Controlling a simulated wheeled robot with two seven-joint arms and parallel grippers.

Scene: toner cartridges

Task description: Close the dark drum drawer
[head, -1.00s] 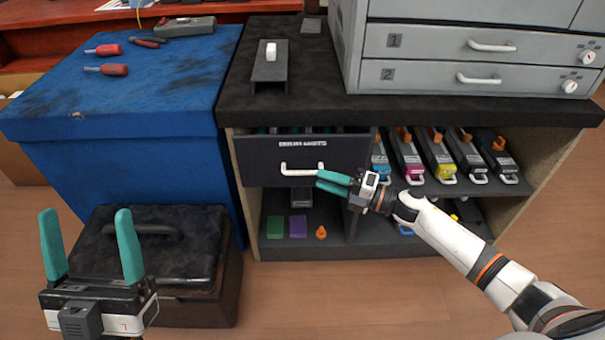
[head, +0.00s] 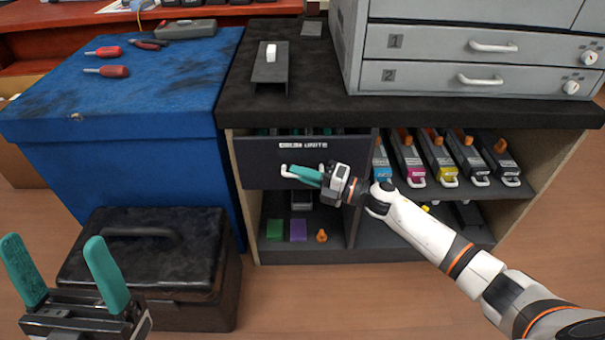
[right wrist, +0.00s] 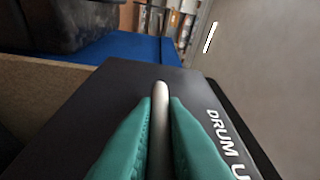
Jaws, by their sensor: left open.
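The dark drum drawer (head: 265,172) is in the upper left of the cabinet and stands partly pulled out. The tops of several drum units show behind its front. Its pale handle (head: 291,173) is on the front face. My right gripper (head: 300,173) is at this handle. In the right wrist view the handle (right wrist: 160,115) lies between the two teal fingers, which are close against its sides. The lettering "DRUM U" shows beside it. My left gripper (head: 55,245) is open and empty at the lower left, in front of the black case.
Toner cartridges (head: 440,160) stand on the shelf right of the drawer. A green block, a purple block (head: 298,230) and an orange piece lie below it. A black case (head: 150,265) stands on the floor at left, beside a blue-covered table (head: 150,100).

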